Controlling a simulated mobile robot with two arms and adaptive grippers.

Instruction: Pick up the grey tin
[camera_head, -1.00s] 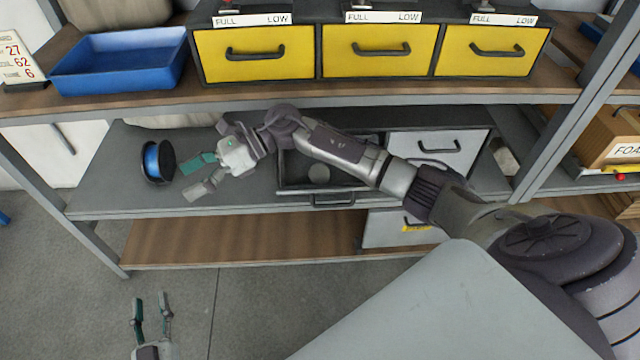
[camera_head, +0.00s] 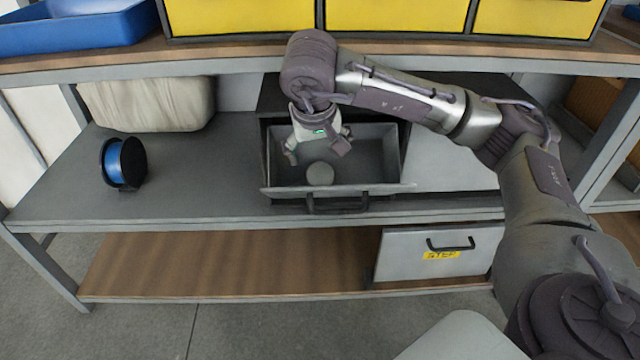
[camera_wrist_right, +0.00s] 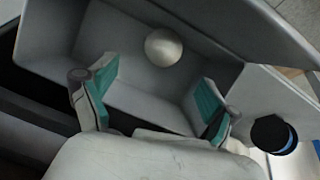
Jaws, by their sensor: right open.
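The grey tin (camera_head: 320,173) is a small round thing inside the open grey drawer (camera_head: 387,187), near its front wall. It also shows in the right wrist view (camera_wrist_right: 163,47), beyond and between the fingertips. My right gripper (camera_head: 316,150) points down over the drawer, above and behind the tin. Its teal-padded fingers (camera_wrist_right: 150,92) are spread with nothing between them, apart from the tin. My left gripper is in no frame from now.
A black and blue spool (camera_head: 123,163) stands on the grey shelf (camera_head: 210,185) left of the drawer. A pale sack (camera_head: 150,103) lies behind it. The wooden shelf edge (camera_head: 230,62) with yellow bins (camera_head: 395,14) hangs above. A lower drawer (camera_head: 437,255) sits below right.

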